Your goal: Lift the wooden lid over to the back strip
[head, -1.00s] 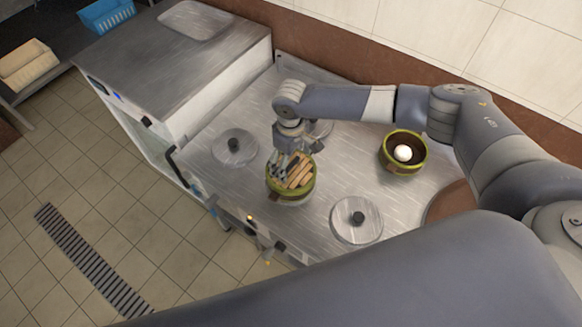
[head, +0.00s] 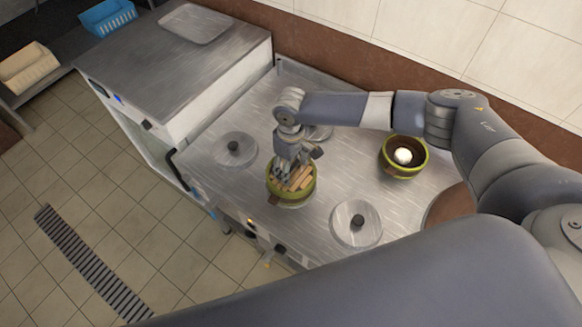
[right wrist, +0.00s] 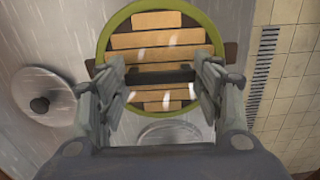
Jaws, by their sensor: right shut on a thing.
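The wooden lid (head: 301,178) is a round of light slats inside a green rim, on a pot at the front middle of the steel counter. In the right wrist view the lid (right wrist: 158,42) shows from above, with a dark bar handle (right wrist: 160,77) across it. My right gripper (head: 288,172) is over the lid; in the right wrist view its fingers (right wrist: 163,78) are at the two ends of the handle, shut on it. The lid sits level in the rim. My left gripper is not in view.
A green-rimmed pot (head: 404,157) with a white round thing inside stands at the back right. Steel lids with black knobs lie flat at the left (head: 234,149) and front right (head: 356,223). A brown strip (head: 345,62) runs along the wall. A higher steel unit (head: 172,62) stands at the left.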

